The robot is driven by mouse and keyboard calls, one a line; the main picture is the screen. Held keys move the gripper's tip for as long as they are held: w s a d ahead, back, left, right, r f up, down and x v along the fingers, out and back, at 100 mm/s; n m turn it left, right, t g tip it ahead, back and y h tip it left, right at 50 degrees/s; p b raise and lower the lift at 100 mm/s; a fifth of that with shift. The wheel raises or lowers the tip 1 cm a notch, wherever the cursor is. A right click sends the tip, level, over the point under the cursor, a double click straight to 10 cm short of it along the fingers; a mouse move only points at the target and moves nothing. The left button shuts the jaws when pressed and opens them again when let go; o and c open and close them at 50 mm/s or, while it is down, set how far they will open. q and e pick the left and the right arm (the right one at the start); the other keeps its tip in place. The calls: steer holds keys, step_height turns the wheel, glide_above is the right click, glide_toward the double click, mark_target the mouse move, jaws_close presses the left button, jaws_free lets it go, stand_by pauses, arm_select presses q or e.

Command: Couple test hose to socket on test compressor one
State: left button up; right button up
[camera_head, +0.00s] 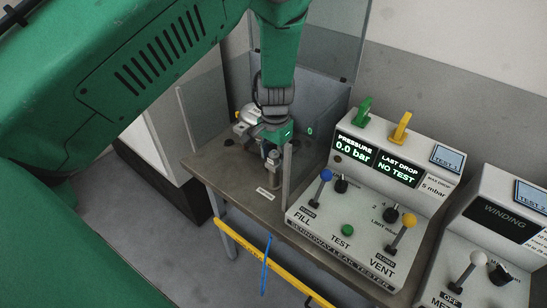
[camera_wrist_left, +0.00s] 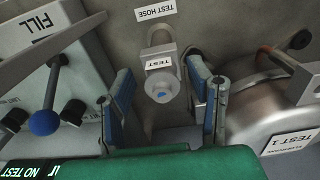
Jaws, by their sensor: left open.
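The test hose coupling (camera_wrist_left: 161,78), a grey cylinder with a white TEST tag, stands at a plate labelled TEST HOSE in the left wrist view. In the head view the coupling (camera_head: 273,163) stands on the bench top, just below my left gripper (camera_head: 273,146). My left gripper (camera_wrist_left: 167,98) is open, with its blue-padded fingers on either side of the coupling and gaps showing. Test compressor one (camera_wrist_left: 262,112), a rounded metal body labelled TEST 1, is at the right there; it is partly hidden behind the gripper in the head view (camera_head: 249,115). I cannot make out its socket. My right gripper is not in view.
The leak tester (camera_head: 345,226) with levers and a 0.0 bar display stands right of the coupling. A clear guard panel (camera_head: 340,40) rises behind the bench. A yellow rail (camera_head: 250,258) with a blue strap runs along the front edge. A second console (camera_head: 490,245) is farther right.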

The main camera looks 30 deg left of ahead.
mark_target(276, 152)
arm_select(q)
steer(key=shift+r, duration=0.1)
steer(key=shift+d, duration=0.15)
jaws_close()
steer(key=shift+a, duration=0.2)
steer(key=shift+d+r+p, duration=0.15)
steer(key=shift+r+p, duration=2.5)
steer(key=shift+r, duration=0.35)
steer(key=shift+f, duration=0.1)
